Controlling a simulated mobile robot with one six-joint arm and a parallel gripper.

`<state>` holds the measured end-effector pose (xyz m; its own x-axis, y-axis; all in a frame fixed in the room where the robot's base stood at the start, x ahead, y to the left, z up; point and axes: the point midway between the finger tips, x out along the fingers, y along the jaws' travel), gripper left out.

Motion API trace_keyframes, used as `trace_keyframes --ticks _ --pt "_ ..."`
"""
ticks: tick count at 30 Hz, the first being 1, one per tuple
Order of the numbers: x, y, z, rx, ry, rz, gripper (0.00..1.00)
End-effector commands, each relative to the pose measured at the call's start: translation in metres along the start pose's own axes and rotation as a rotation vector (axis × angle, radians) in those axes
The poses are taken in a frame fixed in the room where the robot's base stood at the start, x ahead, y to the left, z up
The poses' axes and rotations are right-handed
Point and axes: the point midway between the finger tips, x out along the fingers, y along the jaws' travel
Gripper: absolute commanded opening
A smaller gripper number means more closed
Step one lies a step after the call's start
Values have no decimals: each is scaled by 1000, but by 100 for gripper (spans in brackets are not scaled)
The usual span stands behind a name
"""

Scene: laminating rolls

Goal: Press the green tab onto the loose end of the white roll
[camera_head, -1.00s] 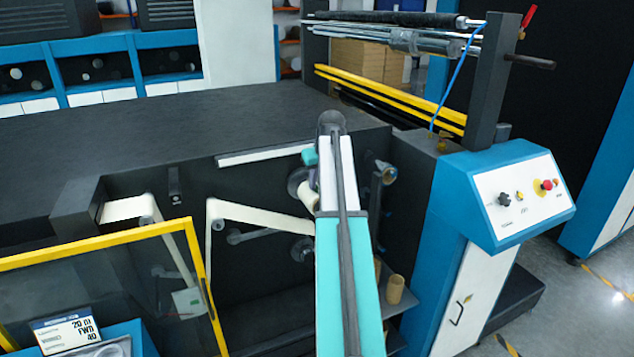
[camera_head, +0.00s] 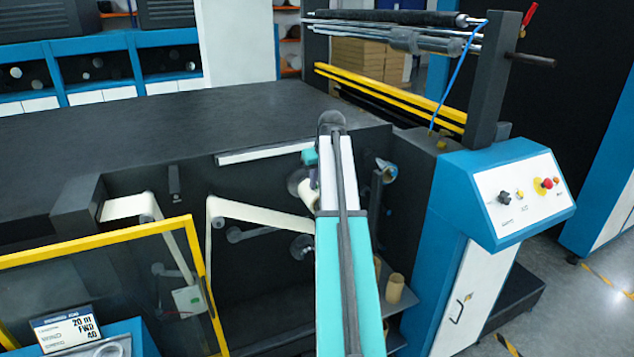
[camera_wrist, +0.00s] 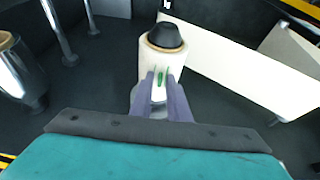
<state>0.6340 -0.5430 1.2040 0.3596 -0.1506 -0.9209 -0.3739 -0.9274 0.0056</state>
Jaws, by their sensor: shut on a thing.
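The white roll (camera_wrist: 160,56) sits on a dark spindle in the wrist view, its cardboard core showing around the black hub. In the head view the white roll (camera_head: 308,192) is partly hidden behind my arm. The small green tab (camera_wrist: 162,76) is between my gripper's two purple fingertips, against or just in front of the roll's near side. My gripper (camera_wrist: 162,83) is shut on the tab. I cannot tell whether the tab touches the roll, and the roll's loose end is not clear.
A white web (camera_head: 258,214) runs left from near the roll, past rollers. A second spindle with a roll (camera_wrist: 14,68) stands at left in the wrist view. A yellow-framed guard (camera_head: 100,236) is at left, a blue control panel (camera_head: 520,200) at right. Cardboard cores (camera_head: 394,287) stand low beside my arm.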

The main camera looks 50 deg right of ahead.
Motion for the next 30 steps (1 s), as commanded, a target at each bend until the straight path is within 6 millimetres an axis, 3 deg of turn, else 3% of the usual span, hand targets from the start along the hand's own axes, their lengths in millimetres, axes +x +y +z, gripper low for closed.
trace_keyframes --ticks 8,9,12,30 --pt "1 1 1 1 -4 1 0" --pt "1 1 2 1 -4 1 22" --pt "1 1 2 1 -4 1 37" --pt "-9 0 0 0 0 1 37"
